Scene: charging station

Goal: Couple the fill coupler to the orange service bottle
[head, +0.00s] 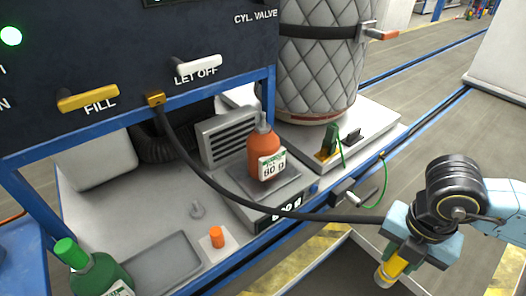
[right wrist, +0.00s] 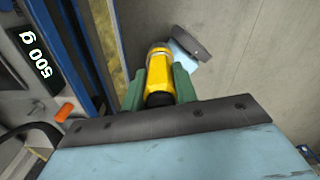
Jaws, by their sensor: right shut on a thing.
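The orange service bottle (head: 264,155) stands upright on a scale (head: 287,185) on the station shelf. It has a white label reading 80 and a grey top. My right gripper (head: 392,270) is to the right of the shelf, beyond its front edge, and well apart from the bottle. It is shut on the yellow fill coupler (head: 386,277), with the black hose running from the panel to it. In the right wrist view the coupler (right wrist: 159,74) sits between the green fingers. The bottle is not visible in that view. My left gripper is not in view.
A green bottle (head: 98,274) stands at the lower left beside a grey tray (head: 158,268). An orange cap (head: 217,237) is on a small white pad. The panel has a yellow FILL handle (head: 88,100) and white LET OFF handle (head: 197,65). A quilted cylinder stands behind.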

